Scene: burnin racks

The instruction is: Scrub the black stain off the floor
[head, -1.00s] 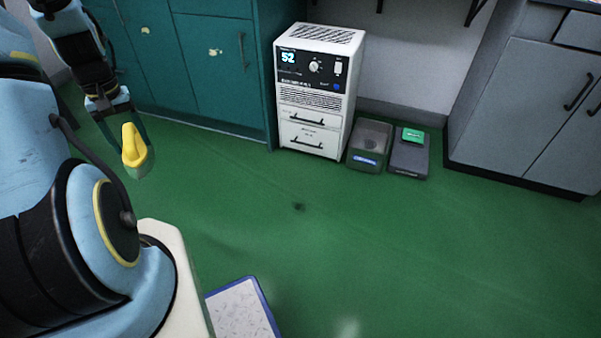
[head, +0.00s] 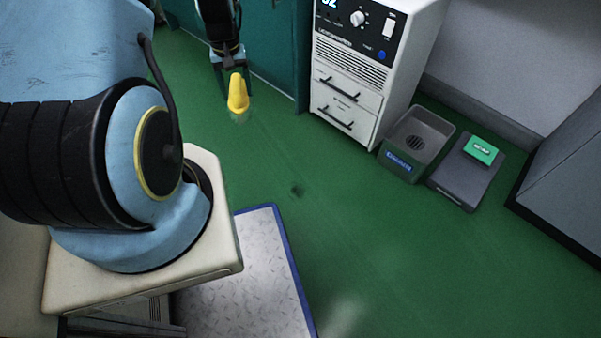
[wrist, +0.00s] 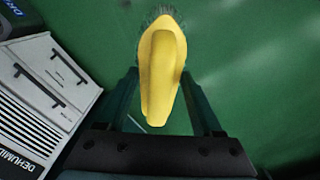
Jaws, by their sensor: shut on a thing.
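A small black stain (head: 297,191) lies on the green floor in the head view, in front of the white cabinet unit. My gripper (head: 232,80) is shut on a yellow scrub brush (head: 238,94) and holds it in the air, up and to the left of the stain in the picture. The brush's pale bristles point down. In the wrist view the brush (wrist: 160,75) sits between my two fingers, with its bristles at the far end. The stain cannot be made out in the wrist view.
A white dehumidifier (head: 362,75) stands at the back. To its right are a grey bin (head: 400,166) with a blue label and a dark flat box (head: 463,181) bearing a green block (head: 481,150). A blue-edged mat (head: 240,270) lies at the front. The floor around the stain is clear.

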